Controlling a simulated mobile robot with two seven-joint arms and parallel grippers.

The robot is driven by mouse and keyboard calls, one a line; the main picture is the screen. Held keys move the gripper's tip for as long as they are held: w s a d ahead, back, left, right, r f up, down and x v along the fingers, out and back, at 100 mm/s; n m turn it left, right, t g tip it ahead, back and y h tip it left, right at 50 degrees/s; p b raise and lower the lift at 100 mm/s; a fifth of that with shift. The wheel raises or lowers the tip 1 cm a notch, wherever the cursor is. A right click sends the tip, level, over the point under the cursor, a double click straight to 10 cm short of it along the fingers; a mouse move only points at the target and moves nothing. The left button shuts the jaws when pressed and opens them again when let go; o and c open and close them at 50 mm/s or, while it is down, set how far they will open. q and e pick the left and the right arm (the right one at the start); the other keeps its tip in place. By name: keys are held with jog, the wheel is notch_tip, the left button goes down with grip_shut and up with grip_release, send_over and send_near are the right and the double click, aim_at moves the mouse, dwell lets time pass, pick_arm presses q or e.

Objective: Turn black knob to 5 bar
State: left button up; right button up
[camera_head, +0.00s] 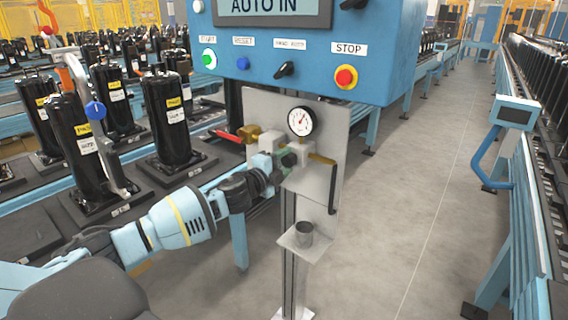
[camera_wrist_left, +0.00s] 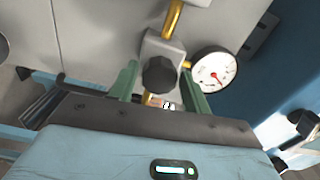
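The black knob (camera_head: 289,160) sits on a grey regulator block on the upright metal panel. It also shows in the left wrist view (camera_wrist_left: 160,75). My left gripper (camera_head: 277,165) is at the knob. In the left wrist view its two green fingers (camera_wrist_left: 160,88) stand one on each side of the knob, with a small gap visible at least on the left, so it looks open. The round white pressure gauge (camera_head: 301,121) is above the knob; it also shows in the left wrist view (camera_wrist_left: 215,70) with a red needle. Its numbers are too small to read. My right gripper is out of view.
A brass fitting with a red lever (camera_head: 229,136) is left of the regulator. A blue control box (camera_head: 390,50) with a red stop button (camera_head: 345,77) hangs above. A small metal cup (camera_head: 304,233) stands on a shelf below. Floor to the right is clear.

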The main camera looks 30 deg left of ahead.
pick_arm(q)
jog(key=shift+o, duration=0.9)
jog(key=shift+s, duration=0.1)
jog(key=shift+s+f, duration=0.1)
jog(key=shift+s, duration=0.15)
jog(key=s, duration=0.7)
jog(key=shift+a, duration=0.3)
jog(key=shift+s, duration=0.1)
